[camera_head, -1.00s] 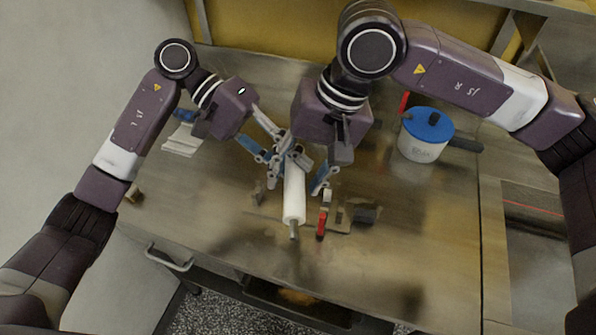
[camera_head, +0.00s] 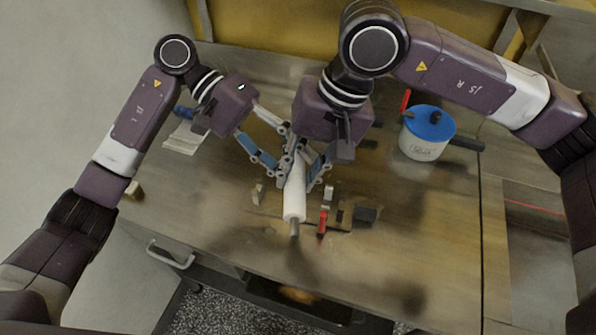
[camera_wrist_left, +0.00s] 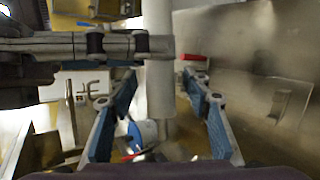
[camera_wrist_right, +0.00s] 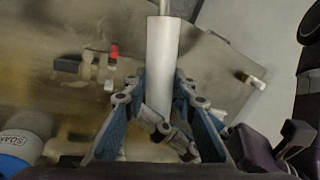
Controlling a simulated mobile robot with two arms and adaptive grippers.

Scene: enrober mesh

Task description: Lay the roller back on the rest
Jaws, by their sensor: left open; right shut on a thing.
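The white roller (camera_head: 294,196) has a grey shaft end and points toward the table's front edge in the head view. My right gripper (camera_head: 304,162) is shut on the roller near its far end; the roller also shows in the right wrist view (camera_wrist_right: 162,65). My left gripper (camera_head: 281,148) is open close beside it, and in the left wrist view the roller (camera_wrist_left: 160,95) stands between its fingers, with my right gripper across it. The rest appears to be the small upright brackets (camera_head: 258,194) on a base plate below the roller. The roller's far end is hidden.
A red-handled clamp (camera_head: 322,222) and a dark block (camera_head: 367,213) are just right of the roller. A white pot with a blue lid (camera_head: 428,122) stands at the right. A pale folded thing (camera_head: 183,139) lies at the left. The front right of the table is clear.

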